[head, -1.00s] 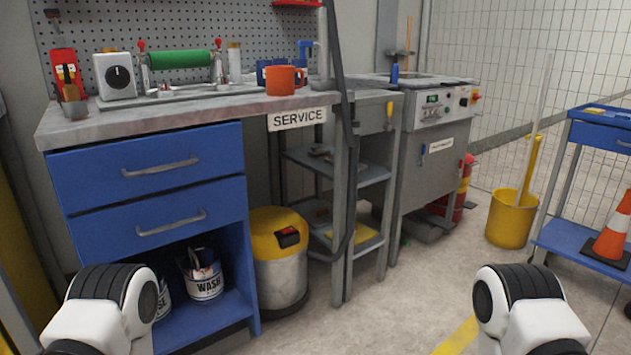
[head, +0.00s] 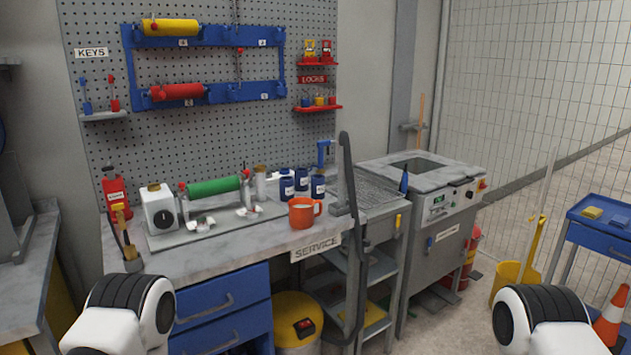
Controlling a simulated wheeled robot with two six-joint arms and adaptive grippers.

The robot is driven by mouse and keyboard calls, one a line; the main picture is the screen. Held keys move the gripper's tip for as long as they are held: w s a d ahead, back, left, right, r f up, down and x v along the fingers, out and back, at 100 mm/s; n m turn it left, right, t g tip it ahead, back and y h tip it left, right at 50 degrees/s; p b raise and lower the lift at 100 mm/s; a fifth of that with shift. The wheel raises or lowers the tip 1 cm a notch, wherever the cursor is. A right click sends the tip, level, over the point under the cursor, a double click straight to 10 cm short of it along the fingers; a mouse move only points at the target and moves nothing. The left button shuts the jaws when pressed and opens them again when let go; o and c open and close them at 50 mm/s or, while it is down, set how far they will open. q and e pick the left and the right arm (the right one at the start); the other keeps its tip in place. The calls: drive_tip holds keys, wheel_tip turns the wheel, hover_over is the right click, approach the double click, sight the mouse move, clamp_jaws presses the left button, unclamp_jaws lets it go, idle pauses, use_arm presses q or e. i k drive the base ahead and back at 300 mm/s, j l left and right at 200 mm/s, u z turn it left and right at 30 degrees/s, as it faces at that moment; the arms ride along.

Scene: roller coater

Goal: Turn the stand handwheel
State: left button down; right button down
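I cannot pick out a handwheel for certain. A green roller (head: 214,187) lies across a small stand on a tray on the grey-topped service bench (head: 225,241). A white box with a round black knob (head: 160,210) stands at the left of that tray. A dark rounded part is cut off at the left picture edge, too little shown to name. Neither gripper is in view; only white and black links of my two arms show at the bottom left and bottom right.
An orange mug (head: 303,213) and blue cans (head: 288,189) stand on the bench. A rack with yellow (head: 171,27) and red rollers (head: 177,91) hangs above. A grey machine (head: 432,240), yellow bucket (head: 511,283) and blue cart (head: 600,235) stand to the right. Another bench edge is at left.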

sight(164, 219)
drive_tip(key=u, duration=0.45)
drive_tip(key=l+u, duration=0.15)
drive_tip(key=u, duration=0.3)
drive_tip(key=i+l+u, duration=0.1)
drive_tip(key=u, duration=0.3)
